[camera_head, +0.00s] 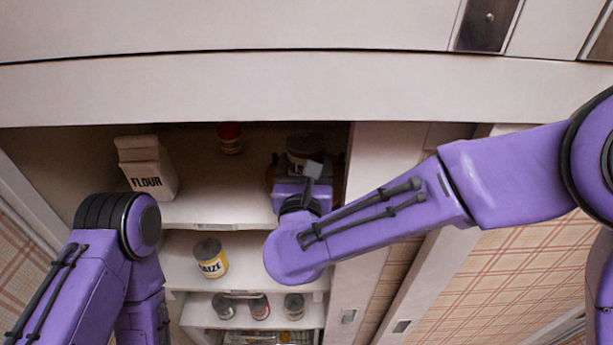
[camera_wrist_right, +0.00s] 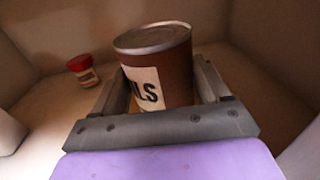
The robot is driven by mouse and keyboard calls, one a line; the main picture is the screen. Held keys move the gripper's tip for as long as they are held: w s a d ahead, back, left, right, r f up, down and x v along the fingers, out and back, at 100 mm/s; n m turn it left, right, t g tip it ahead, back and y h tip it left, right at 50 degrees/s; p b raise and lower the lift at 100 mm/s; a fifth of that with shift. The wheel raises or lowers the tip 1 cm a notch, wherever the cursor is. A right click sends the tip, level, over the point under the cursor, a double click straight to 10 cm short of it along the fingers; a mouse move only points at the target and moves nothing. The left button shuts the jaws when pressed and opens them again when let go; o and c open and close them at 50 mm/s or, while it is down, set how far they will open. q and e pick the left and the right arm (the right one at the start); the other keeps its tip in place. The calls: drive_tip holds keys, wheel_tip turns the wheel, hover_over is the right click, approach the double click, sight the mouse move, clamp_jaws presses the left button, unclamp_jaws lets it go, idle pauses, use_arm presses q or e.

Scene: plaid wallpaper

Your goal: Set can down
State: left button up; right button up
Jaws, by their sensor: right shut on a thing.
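A brown can (camera_wrist_right: 165,75) with a cream label reading "LS" stands between the fingers of my right gripper (camera_wrist_right: 162,90), which is shut on it. In the head view, my right gripper (camera_head: 297,172) reaches into the top shelf (camera_head: 225,208) of the cupboard, and the dark can (camera_head: 303,145) shows just behind it, partly hidden. The can looks upright; I cannot tell whether its base touches the shelf. My left arm comes in at the lower left of the head view, and its gripper is not visible.
A flour bag (camera_head: 147,170) stands on the shelf's left. A red-lidded jar (camera_head: 230,138) stands further back and also shows in the wrist view (camera_wrist_right: 83,71). A yellow maize can (camera_head: 210,258) and several smaller cans are on lower shelves. The cupboard's right wall is close to the gripper.

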drive_tip(key=shift+d+f, duration=0.1)
drive_tip(key=shift+f, duration=0.45)
drive_tip(key=shift+d+f, duration=0.15)
drive_tip(key=shift+d, duration=0.05)
drive_tip(key=shift+f, duration=0.2)
drive_tip(key=o, duration=1.1)
drive_tip(key=shift+r, duration=0.1)
